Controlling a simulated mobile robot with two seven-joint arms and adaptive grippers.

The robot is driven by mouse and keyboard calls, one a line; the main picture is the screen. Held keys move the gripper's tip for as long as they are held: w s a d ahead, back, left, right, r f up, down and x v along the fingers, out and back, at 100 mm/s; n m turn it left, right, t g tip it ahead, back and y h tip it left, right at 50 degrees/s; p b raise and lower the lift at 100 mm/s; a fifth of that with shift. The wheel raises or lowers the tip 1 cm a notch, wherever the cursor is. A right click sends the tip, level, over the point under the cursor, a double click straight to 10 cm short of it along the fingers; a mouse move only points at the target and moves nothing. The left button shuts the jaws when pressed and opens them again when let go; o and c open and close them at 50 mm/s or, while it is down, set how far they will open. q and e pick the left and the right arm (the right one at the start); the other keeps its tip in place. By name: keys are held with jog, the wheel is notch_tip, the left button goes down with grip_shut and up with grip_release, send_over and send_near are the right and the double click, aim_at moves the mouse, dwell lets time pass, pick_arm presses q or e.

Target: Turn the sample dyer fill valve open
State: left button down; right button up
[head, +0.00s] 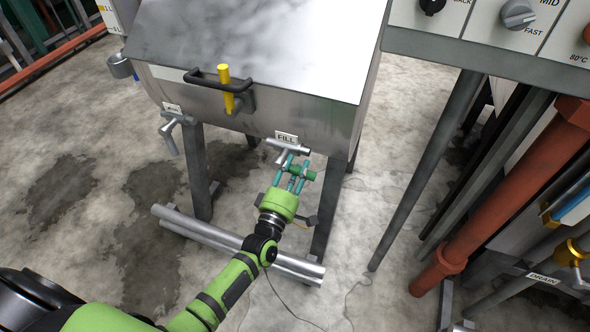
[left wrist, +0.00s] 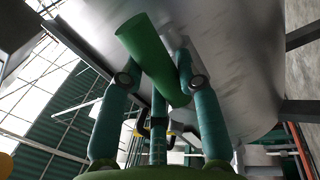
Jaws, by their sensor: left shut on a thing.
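The sample dyer is a steel tank (head: 235,110) on dark legs. Its fill valve (head: 288,147) is a grey pipe fitting under a "FILL" label (head: 287,137) at the tank's lower front edge. A green valve handle (head: 309,175) sits just below the fitting. My left gripper (head: 292,170) reaches up from below with its teal fingers shut on the green handle. In the left wrist view the handle (left wrist: 142,45) is a green cylinder lying slanted between the fingers. The joint between handle and fitting is partly hidden by the fingers. My right gripper is not in view.
A second valve (head: 172,130) is on the tank's left. A yellow-gripped latch (head: 226,90) is on its front. Steel pipes (head: 180,220) run low beneath my arm. A control panel (head: 480,30) and red pipe (head: 510,200) stand right. The floor at left is clear.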

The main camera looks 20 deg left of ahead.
pick_arm(q)
jog(key=shift+r+n, duration=0.35)
jog(key=shift+n, duration=0.25)
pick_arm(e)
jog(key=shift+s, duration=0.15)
pick_arm(q)
jog(key=shift+n, duration=0.3)
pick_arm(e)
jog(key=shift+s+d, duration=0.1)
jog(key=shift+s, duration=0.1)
pick_arm(q)
jog(key=c, duration=0.8)
grip_release()
jog(key=shift+c, duration=0.2)
jog(key=s+f, duration=0.2)
jog(key=s, duration=0.9)
jog(key=shift+s+a+f, duration=0.15)
jog(key=shift+s+a, duration=0.05)
jog(key=shift+s, duration=0.15)
